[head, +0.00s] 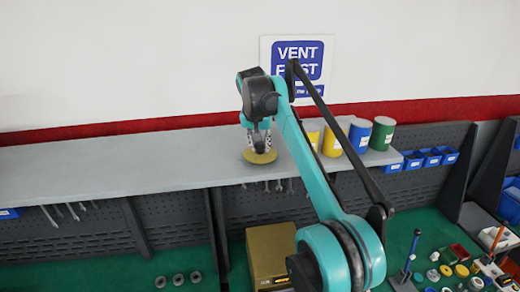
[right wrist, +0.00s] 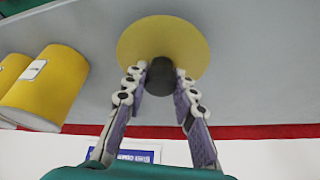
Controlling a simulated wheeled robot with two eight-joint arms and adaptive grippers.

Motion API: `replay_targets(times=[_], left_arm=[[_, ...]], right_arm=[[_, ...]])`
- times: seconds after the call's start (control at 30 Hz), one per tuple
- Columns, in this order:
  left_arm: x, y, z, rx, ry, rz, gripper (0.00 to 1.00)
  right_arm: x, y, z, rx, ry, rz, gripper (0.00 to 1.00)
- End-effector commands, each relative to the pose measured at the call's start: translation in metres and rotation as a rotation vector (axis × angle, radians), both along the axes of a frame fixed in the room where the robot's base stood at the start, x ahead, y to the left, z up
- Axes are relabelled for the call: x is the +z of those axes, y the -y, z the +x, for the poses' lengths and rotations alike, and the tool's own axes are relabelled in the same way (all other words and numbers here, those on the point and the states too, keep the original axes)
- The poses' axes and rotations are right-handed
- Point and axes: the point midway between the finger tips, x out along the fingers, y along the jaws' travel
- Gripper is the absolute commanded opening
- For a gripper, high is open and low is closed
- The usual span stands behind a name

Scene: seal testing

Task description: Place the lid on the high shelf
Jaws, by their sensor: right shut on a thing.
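The lid (head: 261,157) is a flat yellow disc over the grey high shelf (head: 130,160); I cannot tell whether it touches the surface. In the right wrist view the lid (right wrist: 185,35) shows a black knob (right wrist: 160,72) at its middle. My right gripper (head: 260,147) points down at the lid from above. In the right wrist view its two fingers (right wrist: 161,80) are closed on either side of the knob. The underside of the lid is hidden. My left gripper is not in view.
Yellow, blue and green canisters (head: 357,136) stand on the shelf right of the lid, partly behind my arm. The shelf to the left is bare. Wrenches hang below it. A brown box (head: 269,250) and small parts lie on the green bench (head: 120,272).

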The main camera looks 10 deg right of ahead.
Motion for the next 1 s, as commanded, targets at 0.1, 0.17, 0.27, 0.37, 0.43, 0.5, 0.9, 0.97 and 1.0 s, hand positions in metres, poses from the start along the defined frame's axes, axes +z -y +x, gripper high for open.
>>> replay_targets(times=[0.1, 0.17, 0.27, 0.37, 0.43, 0.5, 0.9, 0.97, 1.0], left_arm=[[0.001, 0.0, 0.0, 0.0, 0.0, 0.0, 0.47], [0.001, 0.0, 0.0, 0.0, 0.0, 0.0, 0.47], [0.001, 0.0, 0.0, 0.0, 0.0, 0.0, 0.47], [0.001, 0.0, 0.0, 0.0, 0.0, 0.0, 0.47], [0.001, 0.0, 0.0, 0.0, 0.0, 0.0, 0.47], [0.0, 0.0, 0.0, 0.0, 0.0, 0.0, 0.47], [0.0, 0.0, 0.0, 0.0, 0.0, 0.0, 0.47], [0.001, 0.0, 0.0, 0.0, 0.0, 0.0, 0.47], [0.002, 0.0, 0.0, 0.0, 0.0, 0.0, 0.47]], right_arm=[[-0.013, 0.0, 0.0, 0.0, 0.001, 0.0, 0.0], [-0.017, 0.0, 0.0, 0.0, 0.001, 0.0, 0.0], [-0.018, 0.0, 0.0, 0.0, 0.001, 0.0, 0.0], [-0.018, 0.0, 0.0, 0.0, 0.001, 0.0, 0.0], [-0.018, 0.0, 0.0, 0.0, 0.001, 0.0, 0.0], [-0.02, 0.0, 0.0, 0.0, 0.001, 0.0, 0.0], [-0.021, 0.0, 0.0, 0.0, 0.0, 0.0, 0.47], [-0.019, 0.0, 0.0, 0.0, 0.0, 0.0, 0.47], [-0.016, 0.0, 0.0, 0.0, 0.0, 0.0, 0.47]])
